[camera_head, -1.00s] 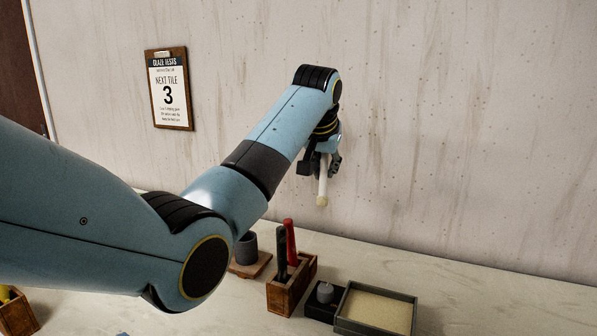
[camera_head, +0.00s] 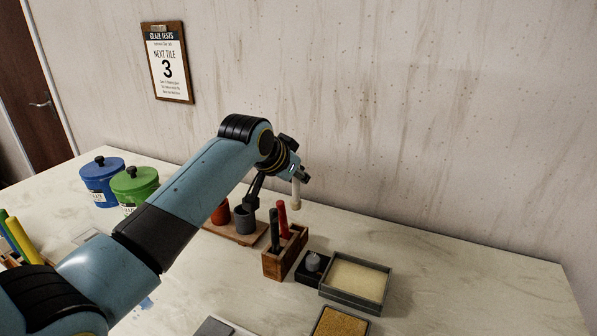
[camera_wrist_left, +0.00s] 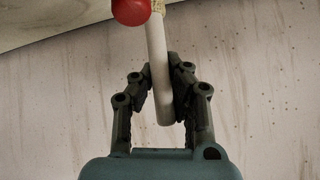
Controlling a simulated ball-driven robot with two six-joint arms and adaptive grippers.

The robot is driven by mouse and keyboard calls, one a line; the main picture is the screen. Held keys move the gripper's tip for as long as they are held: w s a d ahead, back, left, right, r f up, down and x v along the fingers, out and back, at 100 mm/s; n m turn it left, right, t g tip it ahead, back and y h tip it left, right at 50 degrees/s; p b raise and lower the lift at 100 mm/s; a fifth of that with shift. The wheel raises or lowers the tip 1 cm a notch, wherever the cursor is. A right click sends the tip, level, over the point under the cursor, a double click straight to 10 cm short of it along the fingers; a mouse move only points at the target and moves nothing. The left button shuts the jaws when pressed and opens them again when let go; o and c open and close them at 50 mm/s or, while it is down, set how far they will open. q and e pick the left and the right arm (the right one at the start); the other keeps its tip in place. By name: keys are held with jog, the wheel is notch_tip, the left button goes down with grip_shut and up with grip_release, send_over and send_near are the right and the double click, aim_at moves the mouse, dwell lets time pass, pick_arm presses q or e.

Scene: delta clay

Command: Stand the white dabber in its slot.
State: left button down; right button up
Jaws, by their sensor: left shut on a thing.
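The white dabber (camera_head: 296,193) hangs roughly upright, pale tip down, from my left gripper (camera_head: 298,174). In the left wrist view the dabber (camera_wrist_left: 158,60) lies between the fingers (camera_wrist_left: 160,88), which are shut on it. In the head view its lower end is above the table, a little behind and to the right of the rack. The wooden rack (camera_head: 271,266) holds a dark-handled tool (camera_head: 275,232) and a red-handled tool (camera_head: 282,220). A red round end (camera_wrist_left: 131,10) partly covers the dabber near its tip in the wrist view. The free slot is hard to see. My right gripper is out of view.
A dark block with a grey knob (camera_head: 313,262) and a grey tray of pale material (camera_head: 327,288) stand right of the rack. Blue (camera_head: 100,184) and green (camera_head: 134,187) jars stand farther left.

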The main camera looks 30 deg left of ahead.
aim_at(294, 194)
pick_arm(q)
notch_tip(294, 194, down, 2)
jog(key=shift+f+b, duration=0.1)
jog(key=shift+b, duration=0.7)
jog(key=shift+f+b, duration=0.5)
jog(key=shift+f, duration=1.2)
jog(key=shift+w+r+p, duration=0.1)
jog(key=shift+p, duration=0.25)
jog(key=shift+f, duration=0.2)
